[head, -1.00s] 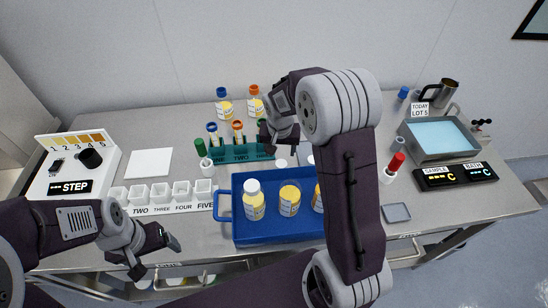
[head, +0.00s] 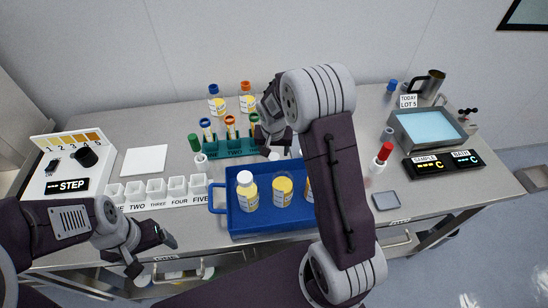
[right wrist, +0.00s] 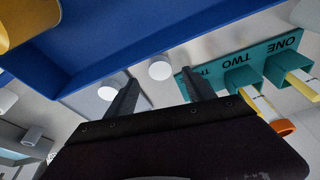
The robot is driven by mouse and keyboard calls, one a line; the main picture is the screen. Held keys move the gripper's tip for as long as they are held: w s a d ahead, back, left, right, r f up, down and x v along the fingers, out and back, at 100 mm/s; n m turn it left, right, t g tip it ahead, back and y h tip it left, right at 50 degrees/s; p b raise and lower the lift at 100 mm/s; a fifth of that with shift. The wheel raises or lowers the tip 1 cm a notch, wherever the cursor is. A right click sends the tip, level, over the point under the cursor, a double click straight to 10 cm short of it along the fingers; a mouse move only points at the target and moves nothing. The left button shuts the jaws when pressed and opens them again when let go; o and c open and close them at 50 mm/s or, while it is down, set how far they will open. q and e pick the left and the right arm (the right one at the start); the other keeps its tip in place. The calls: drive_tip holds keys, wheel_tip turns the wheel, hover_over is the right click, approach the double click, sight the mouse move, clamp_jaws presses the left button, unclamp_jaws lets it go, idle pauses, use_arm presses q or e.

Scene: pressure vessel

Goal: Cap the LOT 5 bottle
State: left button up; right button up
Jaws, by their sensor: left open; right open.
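A blue tray (head: 217,203) holds yellow-filled bottles: a white-capped one (head: 247,191), a middle one (head: 283,191) that looks uncapped, and one (head: 308,190) mostly hidden by my right arm. Their labels are too small to read. A "TODAY LOT 5" sign (head: 408,101) stands at back right. My right gripper (head: 274,148) is open, low behind the tray. In the right wrist view, my open fingers (right wrist: 159,92) point toward a round white cap (right wrist: 160,68); nothing is gripped. Another white cap (right wrist: 107,91) lies by one finger. My left gripper (head: 153,256) is open and empty at the table's front left.
A teal tube rack (head: 232,147) stands close to my right gripper and shows in the right wrist view (right wrist: 222,67). Several white cups (head: 155,188) stand left of the tray. A water bath (head: 425,128) and temperature displays (head: 442,164) are at the right.

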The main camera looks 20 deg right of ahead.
sight(274, 157)
drive_tip(key=x, duration=0.4)
drive_tip(key=shift+w+f, duration=0.1)
drive_tip(key=shift+f, duration=0.25)
clamp_jaws()
